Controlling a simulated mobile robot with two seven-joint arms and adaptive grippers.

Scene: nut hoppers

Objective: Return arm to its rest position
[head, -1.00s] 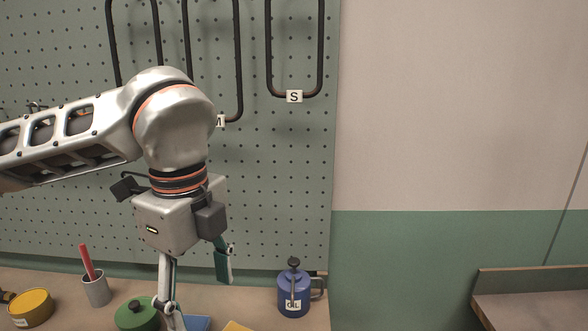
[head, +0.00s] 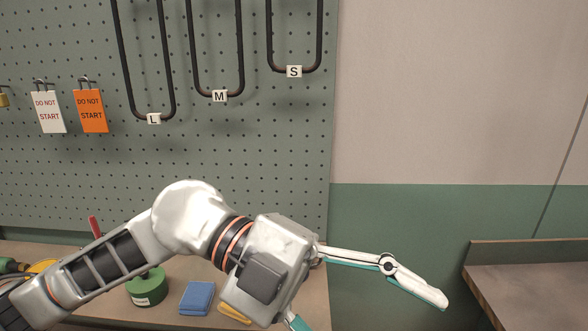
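My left arm comes in from the left, low across the workbench. Its gripper (head: 370,312) points to the lower right, past the bench's right end. One long finger stretches right in front of the green wall band; the other shows only in part at the bottom edge. The fingers are spread wide, with nothing seen between them. My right gripper is not in view.
A green tin (head: 147,287), a blue pad (head: 197,298) and a yellow item (head: 235,313) lie on the workbench (head: 180,268) near my arm. The pegboard (head: 250,150) holds looped hooks and two tags. A wooden-edged counter (head: 530,290) stands right.

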